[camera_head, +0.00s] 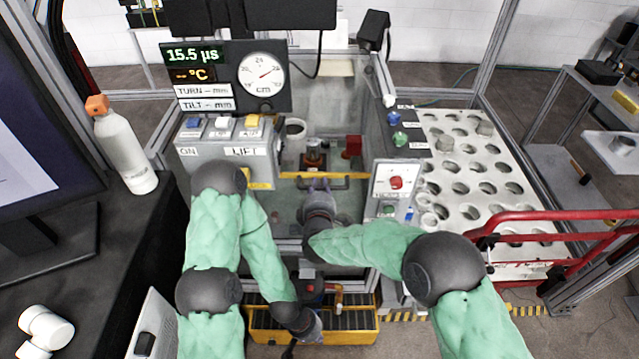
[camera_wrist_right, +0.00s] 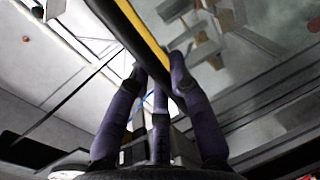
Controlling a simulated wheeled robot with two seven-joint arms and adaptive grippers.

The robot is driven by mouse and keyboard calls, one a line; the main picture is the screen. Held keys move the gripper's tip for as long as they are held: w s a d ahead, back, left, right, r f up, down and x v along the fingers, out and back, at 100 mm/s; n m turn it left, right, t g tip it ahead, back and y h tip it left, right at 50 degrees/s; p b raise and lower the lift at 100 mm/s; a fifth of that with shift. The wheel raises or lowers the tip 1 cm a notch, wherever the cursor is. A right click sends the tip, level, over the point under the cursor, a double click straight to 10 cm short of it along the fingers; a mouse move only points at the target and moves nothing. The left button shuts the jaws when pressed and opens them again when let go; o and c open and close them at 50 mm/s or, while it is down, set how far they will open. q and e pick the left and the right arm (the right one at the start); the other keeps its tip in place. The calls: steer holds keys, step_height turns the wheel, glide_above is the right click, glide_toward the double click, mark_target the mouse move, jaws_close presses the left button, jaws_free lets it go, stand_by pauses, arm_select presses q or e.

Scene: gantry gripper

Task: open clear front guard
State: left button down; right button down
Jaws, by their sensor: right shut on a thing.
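The clear front guard (camera_head: 343,247) is a see-through panel on the front of the machine, with a yellow strip and a dark handle bar (camera_head: 350,181) along its top. My right gripper (camera_head: 319,184) is at this handle. In the right wrist view the purple fingers of my right gripper (camera_wrist_right: 158,75) are closed around the dark bar (camera_wrist_right: 128,32) beside the yellow strip. Fixtures show blurred through the panel. My left gripper (camera_head: 308,328) hangs low in front of the machine, by a yellow-edged tray; its fingers are too small and overlapped to judge.
A control box (camera_head: 215,150) stands left of the guard, and a panel with a red knob (camera_head: 395,182) stands right. A perforated white table (camera_head: 470,185) and a red rail (camera_head: 560,216) lie further right. The yellow-edged tray (camera_head: 365,338) is below.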

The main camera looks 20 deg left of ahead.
step_height(320, 180, down, 25)
steer(key=b, duration=1)
steer(key=shift+s, duration=0.1)
steer(key=c, duration=1.1)
jaws_free()
steer(key=shift+r, duration=0.1)
steer(key=v, duration=1.2)
steer(key=shift+r, duration=0.1)
